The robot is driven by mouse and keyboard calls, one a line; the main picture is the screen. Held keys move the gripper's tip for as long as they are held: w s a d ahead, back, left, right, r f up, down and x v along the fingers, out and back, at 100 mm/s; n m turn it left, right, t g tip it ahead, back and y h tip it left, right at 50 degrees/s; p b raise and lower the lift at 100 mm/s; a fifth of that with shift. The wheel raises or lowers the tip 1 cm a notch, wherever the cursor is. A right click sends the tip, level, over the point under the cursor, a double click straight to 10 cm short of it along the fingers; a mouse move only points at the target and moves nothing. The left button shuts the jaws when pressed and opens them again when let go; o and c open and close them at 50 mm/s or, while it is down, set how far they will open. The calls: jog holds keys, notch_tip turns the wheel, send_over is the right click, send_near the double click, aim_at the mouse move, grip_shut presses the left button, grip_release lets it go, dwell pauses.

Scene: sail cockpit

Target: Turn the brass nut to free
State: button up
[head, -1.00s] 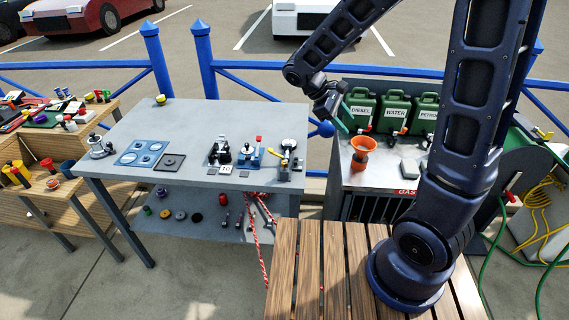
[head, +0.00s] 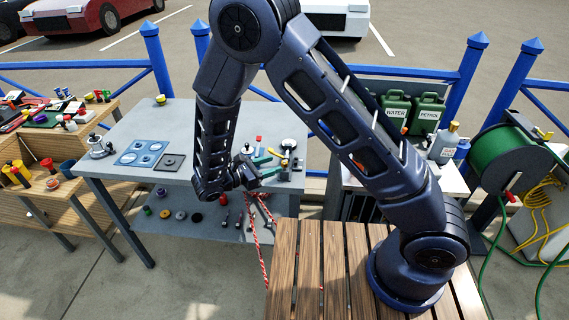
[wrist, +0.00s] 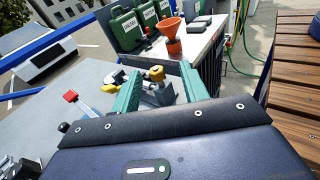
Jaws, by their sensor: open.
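A brass-coloured round piece (wrist: 156,73), likely the brass nut, tops a dark-and-grey fitting (wrist: 158,97) on the grey table in the wrist view. A yellow lever-like part (wrist: 109,87) sits left of it. In the head view the fitting (head: 288,146) is at the table's right end, small and partly behind my gripper. My gripper (wrist: 160,72) is open, with its teal fingers either side of the brass piece in the wrist picture. I cannot tell whether they touch it. In the head view my gripper (head: 277,163) is at the table's right front edge.
A red-topped switch (wrist: 71,97) stands near the fitting. An orange funnel (wrist: 170,28) and green cans (wrist: 128,27) stand on the neighbouring bench.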

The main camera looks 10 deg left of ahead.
aim_at(285, 162)
jog(key=s+a+f+n+t, duration=0.2)
jog(key=s+a+f, duration=0.1)
jog(key=x, duration=1.1)
jog(key=shift+w+a, duration=0.25)
jog(key=c, duration=0.9)
